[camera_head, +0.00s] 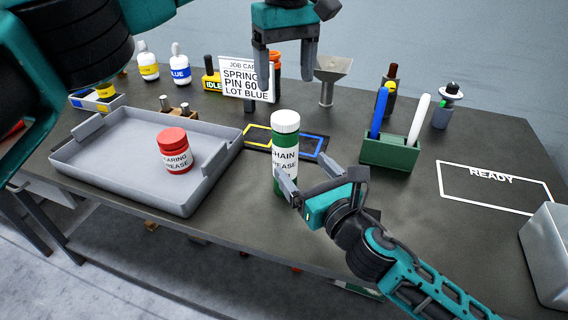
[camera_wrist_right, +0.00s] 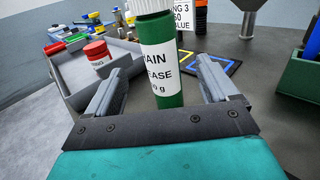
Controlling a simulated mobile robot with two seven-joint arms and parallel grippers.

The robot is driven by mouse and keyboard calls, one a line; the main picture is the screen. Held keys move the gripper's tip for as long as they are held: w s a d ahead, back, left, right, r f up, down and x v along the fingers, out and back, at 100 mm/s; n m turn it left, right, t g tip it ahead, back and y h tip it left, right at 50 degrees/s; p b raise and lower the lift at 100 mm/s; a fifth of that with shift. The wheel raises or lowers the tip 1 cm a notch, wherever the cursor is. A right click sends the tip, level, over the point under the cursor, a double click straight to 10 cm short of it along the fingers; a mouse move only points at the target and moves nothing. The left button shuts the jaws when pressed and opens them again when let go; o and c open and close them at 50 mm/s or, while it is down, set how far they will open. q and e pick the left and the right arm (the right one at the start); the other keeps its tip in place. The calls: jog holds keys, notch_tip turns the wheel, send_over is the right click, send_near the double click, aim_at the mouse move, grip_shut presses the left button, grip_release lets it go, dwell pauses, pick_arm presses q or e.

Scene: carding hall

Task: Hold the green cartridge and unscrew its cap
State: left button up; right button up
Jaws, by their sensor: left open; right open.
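The green cartridge (camera_head: 284,165) stands upright on the table near the middle, with a white label reading "CHAIN GREASE" and a white ribbed cap (camera_head: 286,121) on top. In the right wrist view the cartridge (camera_wrist_right: 161,65) stands between and beyond the open fingers, its cap cut off by the top edge. My right gripper (camera_head: 292,192) is open at the lower part of the cartridge; whether a finger touches it I cannot tell. My left gripper (camera_head: 286,80) is open and empty, pointing down above and a little behind the cap.
A grey tray (camera_head: 120,187) at left holds a red-lidded jar (camera_head: 175,151). A green holder (camera_head: 390,153) with pens stands at right, near the white "READY" outline (camera_head: 493,187). A funnel (camera_head: 329,80) and a job card (camera_head: 248,79) stand behind. A metal box (camera_head: 545,255) is at far right.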

aim_at(282, 143)
pick_arm(q)
jog(key=shift+w+f, duration=0.1)
pick_arm(e)
jog(key=x, duration=1)
jog(key=shift+w, duration=0.15)
grip_shut()
pick_arm(q)
jog(key=m, duration=0.5)
jog(key=shift+m, duration=0.3)
jog(key=m, duration=0.3)
jog(key=shift+f, duration=4)
jog(key=shift+c, duration=0.4)
